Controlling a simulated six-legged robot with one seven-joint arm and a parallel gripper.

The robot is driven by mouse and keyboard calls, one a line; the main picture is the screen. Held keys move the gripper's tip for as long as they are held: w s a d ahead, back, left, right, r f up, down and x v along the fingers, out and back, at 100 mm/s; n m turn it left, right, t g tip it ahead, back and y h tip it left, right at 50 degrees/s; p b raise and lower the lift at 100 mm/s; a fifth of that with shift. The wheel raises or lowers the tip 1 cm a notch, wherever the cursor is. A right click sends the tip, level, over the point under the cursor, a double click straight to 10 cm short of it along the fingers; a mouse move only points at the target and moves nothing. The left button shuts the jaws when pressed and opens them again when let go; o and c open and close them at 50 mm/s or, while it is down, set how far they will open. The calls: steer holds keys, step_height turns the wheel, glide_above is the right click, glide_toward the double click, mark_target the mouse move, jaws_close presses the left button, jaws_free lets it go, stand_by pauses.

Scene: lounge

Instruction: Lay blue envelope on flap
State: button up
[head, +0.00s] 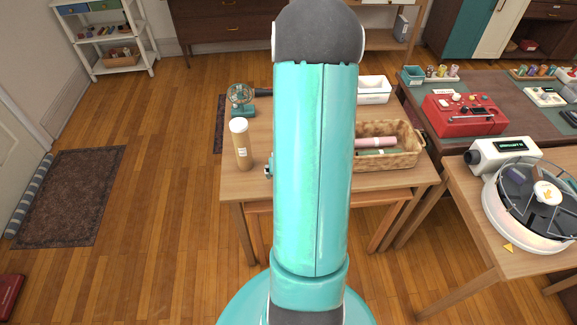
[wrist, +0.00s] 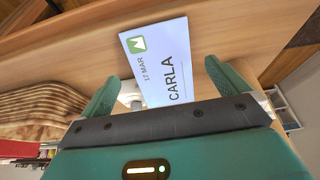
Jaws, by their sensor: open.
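A pale, bluish-white card (wrist: 162,62) shows in the wrist view, with a green logo, "17 MAR" and "CARLA" on it. It lies against light wood, between and beyond the two teal fingers of my gripper (wrist: 162,72). The fingers are spread apart, and the card's near edge is hidden behind the gripper body. I cannot tell whether this card is the blue envelope. No clearly blue envelope and no thing I can surely call the flap show. In the head view my arm hides the middle of the wooden table (head: 240,187), and my gripper is out of sight.
The table holds a small teal fan (head: 241,99), a tan tube with a white cap (head: 241,145), a wicker basket (head: 405,151) and a white box (head: 373,90). At right are a red case (head: 463,116) and a round turntable device (head: 515,222).

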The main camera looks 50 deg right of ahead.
steer(key=v, duration=0.8)
steer(key=w+a+r+n+t+y, duration=0.1)
steer(key=w+a+r+n, duration=0.1)
steer(key=w+a+r, duration=0.4)
steer(key=w+a+r+n+t+y, duration=0.1)
steer(key=w+a+r+n, duration=0.15)
steer(key=a+r, duration=0.65)
steer(key=s+a+r+n, duration=0.2)
steer(key=s+a+r, duration=0.2)
steer(key=a, duration=0.4)
steer(key=s+a+r+n+y, duration=0.1)
steer(key=s+a+r+n, duration=0.2)
steer(key=a+r, duration=0.3)
steer(key=s+a, duration=0.1)
steer(key=a, duration=0.2)
steer(key=shift+s+a+r+t, duration=0.25)
steer(key=shift+t, duration=0.15)
